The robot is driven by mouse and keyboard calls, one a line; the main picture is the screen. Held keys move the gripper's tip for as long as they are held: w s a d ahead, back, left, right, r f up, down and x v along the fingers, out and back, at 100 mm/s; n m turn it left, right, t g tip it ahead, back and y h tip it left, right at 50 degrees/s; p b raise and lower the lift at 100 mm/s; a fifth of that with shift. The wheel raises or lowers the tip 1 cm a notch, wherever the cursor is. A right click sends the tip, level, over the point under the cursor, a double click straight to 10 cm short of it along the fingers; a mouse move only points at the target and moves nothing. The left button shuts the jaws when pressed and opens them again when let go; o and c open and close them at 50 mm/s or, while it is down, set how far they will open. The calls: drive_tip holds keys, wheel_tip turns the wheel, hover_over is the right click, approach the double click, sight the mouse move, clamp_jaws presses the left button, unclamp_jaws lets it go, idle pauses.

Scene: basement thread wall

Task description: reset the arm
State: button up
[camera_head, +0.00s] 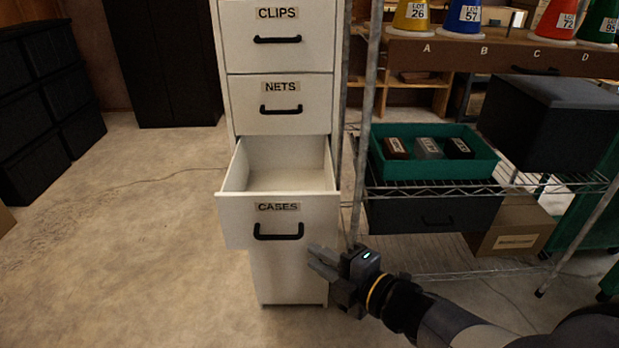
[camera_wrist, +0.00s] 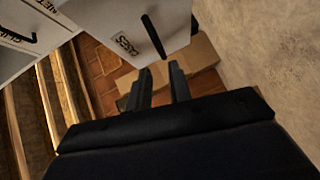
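My gripper (camera_head: 322,262) is at the end of my arm, which reaches in from the lower right in the head view. It is just below and right of the black handle of the CASES drawer (camera_head: 233,206). The drawer is pulled out and the part of its inside that shows is empty. In the wrist view the two fingers of my gripper (camera_wrist: 162,82) stand apart with nothing between them. The drawer's black handle (camera_wrist: 153,36) is just beyond the fingertips there, apparently not held.
The white cabinet (camera_head: 280,108) has shut CLIPS and NETS drawers above. A wire shelf (camera_head: 480,189) at right carries a green tray (camera_head: 485,166) with several small boxes and a black box (camera_head: 560,120). A cardboard box (camera_head: 512,230) is below.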

sight(285, 239)
drive_tip(key=b+x, duration=0.3)
drive_tip(key=x, duration=0.8)
drive_tip(key=shift+r+b, duration=0.1)
drive_tip(key=shift+b, duration=0.2)
drive_tip(key=shift+d, duration=0.1)
